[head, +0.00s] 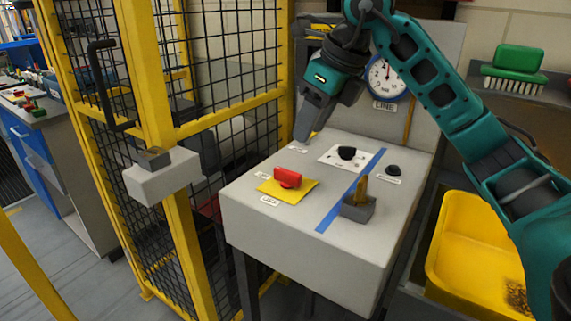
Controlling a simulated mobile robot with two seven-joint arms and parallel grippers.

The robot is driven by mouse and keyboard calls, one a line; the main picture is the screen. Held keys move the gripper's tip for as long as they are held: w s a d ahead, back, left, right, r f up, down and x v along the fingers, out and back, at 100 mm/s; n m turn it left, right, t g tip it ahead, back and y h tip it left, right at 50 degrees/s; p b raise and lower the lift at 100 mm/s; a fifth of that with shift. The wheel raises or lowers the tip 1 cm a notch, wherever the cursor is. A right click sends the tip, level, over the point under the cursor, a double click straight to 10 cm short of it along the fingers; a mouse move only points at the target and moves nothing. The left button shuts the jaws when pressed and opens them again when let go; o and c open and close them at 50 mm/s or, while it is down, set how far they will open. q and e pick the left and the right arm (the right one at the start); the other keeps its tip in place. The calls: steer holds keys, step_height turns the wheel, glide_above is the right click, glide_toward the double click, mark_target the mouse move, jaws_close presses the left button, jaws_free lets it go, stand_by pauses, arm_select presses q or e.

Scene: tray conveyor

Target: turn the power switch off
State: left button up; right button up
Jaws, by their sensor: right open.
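A red switch handle (287,177) sits on a yellow plate (305,189) at the left of the grey panel table. A black knob (347,153) sits on a white plate (330,158) farther back. The small labels beside them are too small to read, so I cannot tell from them which is the power switch. My right gripper (312,122) is open and empty. It points down over the back left of the table, behind and above the red handle and apart from it. My left gripper is not in view.
Blue tape (334,212) crosses the table top. Right of it are a dark block with an upright brown lever (361,188) and a black button (393,170). A yellow mesh fence (184,203) stands close on the left. A yellow bin (452,262) is at the right.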

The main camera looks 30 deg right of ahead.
mark_target(288, 171)
steer(key=b+x, duration=0.1)
steer(key=x, duration=1)
steer(key=shift+c, duration=0.3)
jaws_close()
